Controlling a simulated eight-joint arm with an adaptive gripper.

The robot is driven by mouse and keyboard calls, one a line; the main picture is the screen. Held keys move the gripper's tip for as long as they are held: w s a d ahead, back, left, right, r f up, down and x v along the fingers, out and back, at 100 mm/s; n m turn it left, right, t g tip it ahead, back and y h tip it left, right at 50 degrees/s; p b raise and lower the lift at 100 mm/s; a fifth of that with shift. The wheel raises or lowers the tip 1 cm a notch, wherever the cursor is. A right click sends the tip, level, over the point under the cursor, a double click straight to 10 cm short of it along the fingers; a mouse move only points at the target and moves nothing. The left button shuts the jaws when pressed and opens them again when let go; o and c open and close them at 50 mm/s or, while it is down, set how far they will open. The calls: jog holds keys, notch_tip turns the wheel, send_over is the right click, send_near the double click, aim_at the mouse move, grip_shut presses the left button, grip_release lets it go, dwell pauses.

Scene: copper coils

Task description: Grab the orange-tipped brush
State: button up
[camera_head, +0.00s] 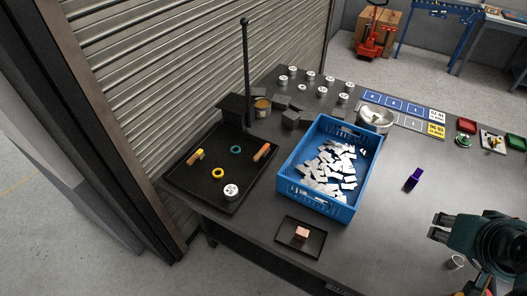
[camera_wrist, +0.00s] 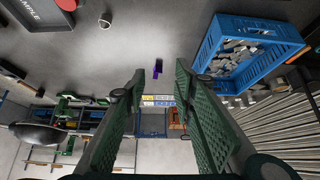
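Two small brush-like things lie in the black tray (camera_head: 211,193) at the left of the table in the head view. The right one is an orange-red brush (camera_head: 262,151); the left one is a brush with a yellow part (camera_head: 196,156). Their tips are too small to make out clearly. My dark green gripper (camera_head: 437,227) is at the right edge of the head view, far from both, with the blue crate between. In the wrist view my gripper (camera_wrist: 159,85) has its fingers wide apart with nothing between them. I see neither brush in the wrist view.
The blue crate (camera_head: 317,203) holds metal plates and also shows in the wrist view (camera_wrist: 207,47). A tall black post (camera_head: 247,75) stands behind the tray. The tray also holds rings and a white-topped cylinder (camera_head: 231,191). A purple object (camera_head: 413,179) stands on clear table right of the crate.

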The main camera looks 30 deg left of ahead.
jog(key=w+a+r+g+y, duration=0.1)
jog(key=w+a+r+g, duration=0.25)
jog(key=w+a, duration=1.5)
jog(key=g+h, duration=0.1)
jog(key=g, duration=0.3)
send_over(264, 148)
notch_tip(264, 148, down, 26)
jog(key=shift+w+f+p, duration=0.15)
jog(key=shift+p, duration=0.2)
jog(key=shift+a+f, duration=0.15)
jog(key=shift+f, duration=0.15)
